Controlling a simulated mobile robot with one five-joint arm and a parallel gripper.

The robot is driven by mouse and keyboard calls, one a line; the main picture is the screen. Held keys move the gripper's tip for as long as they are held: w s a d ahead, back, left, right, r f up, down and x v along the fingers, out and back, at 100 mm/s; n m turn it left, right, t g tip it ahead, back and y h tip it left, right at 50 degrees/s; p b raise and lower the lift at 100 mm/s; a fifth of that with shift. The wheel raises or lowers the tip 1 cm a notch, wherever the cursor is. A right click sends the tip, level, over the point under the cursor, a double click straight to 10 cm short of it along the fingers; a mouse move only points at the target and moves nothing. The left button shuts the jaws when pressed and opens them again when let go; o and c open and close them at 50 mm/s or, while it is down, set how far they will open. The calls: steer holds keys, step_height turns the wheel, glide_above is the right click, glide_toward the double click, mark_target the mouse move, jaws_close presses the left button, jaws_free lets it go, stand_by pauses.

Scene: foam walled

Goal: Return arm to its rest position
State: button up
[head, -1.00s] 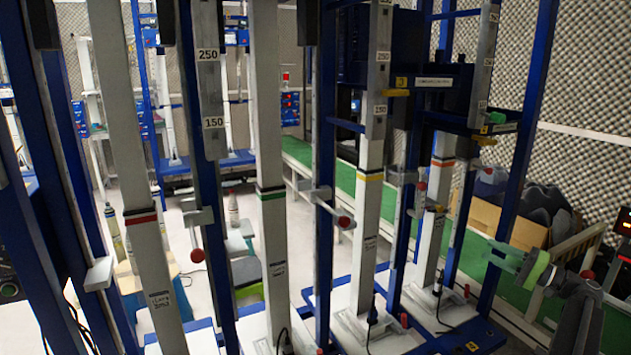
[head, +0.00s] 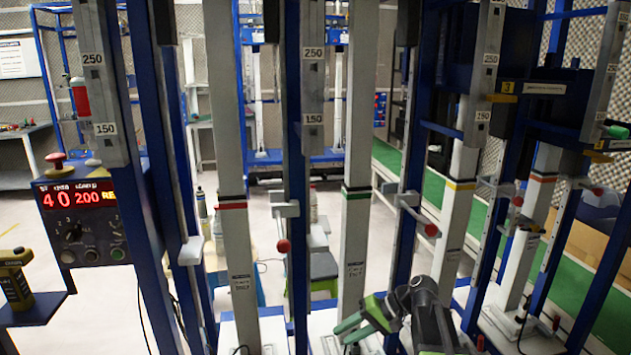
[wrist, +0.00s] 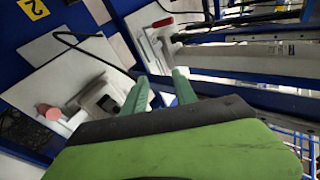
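My gripper (head: 341,331) shows low in the middle of the head view, with green fingers pointing left. It is in front of the white bases of the column rig. In the wrist view the two green fingers (wrist: 160,88) stand apart with nothing between them. My arm is bent and stays low at the bottom of the head view, and part of it is cut off by the frame's lower edge.
White columns (head: 355,215) and blue uprights (head: 294,200) stand close ahead. A control box with red digits (head: 83,215) and a yellow handheld device (head: 14,280) are at the left. A green strip (head: 415,185) runs behind. Pale floor (head: 40,230) is clear at far left.

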steer(key=s+a+f+n+g+h, duration=0.1)
steer(key=s+a+f+h, duration=0.1)
steer(key=s+f+h, duration=0.3)
steer(key=s+d+f+h, duration=0.3)
steer(key=s+d+h, duration=0.15)
steer(key=d, duration=0.35)
step_height(320, 180, up, 25)
steer(key=d+p, duration=0.1)
steer(key=p, duration=2.4)
steer(key=shift+d+r, duration=0.15)
steer(key=shift+d, duration=0.25)
steer(key=shift+s, duration=0.1)
